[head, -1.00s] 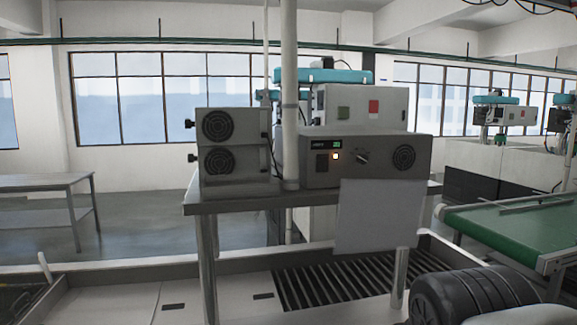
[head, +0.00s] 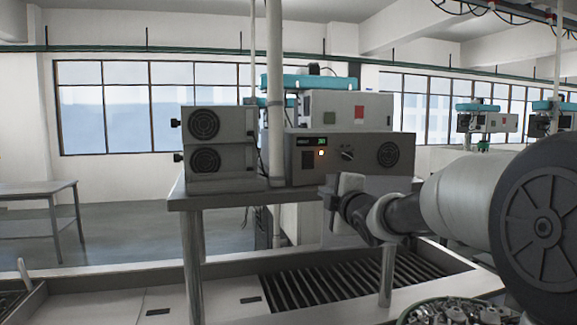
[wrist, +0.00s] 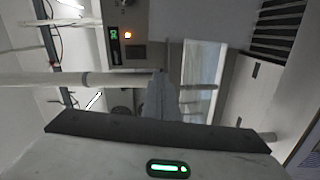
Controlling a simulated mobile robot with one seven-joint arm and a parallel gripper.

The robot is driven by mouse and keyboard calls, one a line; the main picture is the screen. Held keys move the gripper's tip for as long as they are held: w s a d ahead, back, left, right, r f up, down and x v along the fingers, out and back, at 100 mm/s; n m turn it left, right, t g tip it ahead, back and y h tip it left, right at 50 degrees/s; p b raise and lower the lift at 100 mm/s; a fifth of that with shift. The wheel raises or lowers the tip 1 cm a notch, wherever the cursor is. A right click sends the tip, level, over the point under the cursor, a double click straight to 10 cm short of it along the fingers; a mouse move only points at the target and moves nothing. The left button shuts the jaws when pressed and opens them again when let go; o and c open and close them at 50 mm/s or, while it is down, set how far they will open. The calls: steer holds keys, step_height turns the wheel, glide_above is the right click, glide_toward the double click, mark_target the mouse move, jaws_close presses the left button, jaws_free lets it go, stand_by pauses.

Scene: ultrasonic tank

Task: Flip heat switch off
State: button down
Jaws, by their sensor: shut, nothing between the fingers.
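The grey control box (head: 367,155) stands on the metal table. Its front has a lit green display (head: 319,141), a glowing orange light (head: 321,153), a dark knob (head: 347,153) and a dark square switch (head: 307,159) below the display. No heat label is readable. The wrist view shows the display (wrist: 114,38) and orange light (wrist: 127,34), turned sideways. My gripper (head: 331,190) is in front of the box, low and right of the switch, apart from it. Its dark fingers (wrist: 160,90) are shut and empty. The fingertips are unclear in the head view.
A two-fan unit (head: 219,150) stands left of the box, with a white pole (head: 275,100) between them. The table edge (head: 230,196) runs below the box. A slatted grating (head: 315,284) lies below.

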mark_target(311, 157)
steer(key=r, duration=0.1)
steer(key=w+d+r+n+t, duration=0.1)
steer(key=r, duration=0.1)
steer(key=d+r+n+y, duration=0.1)
steer(key=shift+w+d+r+t, duration=0.1)
steer(key=shift+w+r+t, duration=0.25)
steer(key=shift+w+t, duration=0.05)
steer(key=p+x, duration=0.3)
steer(key=x, duration=1.1)
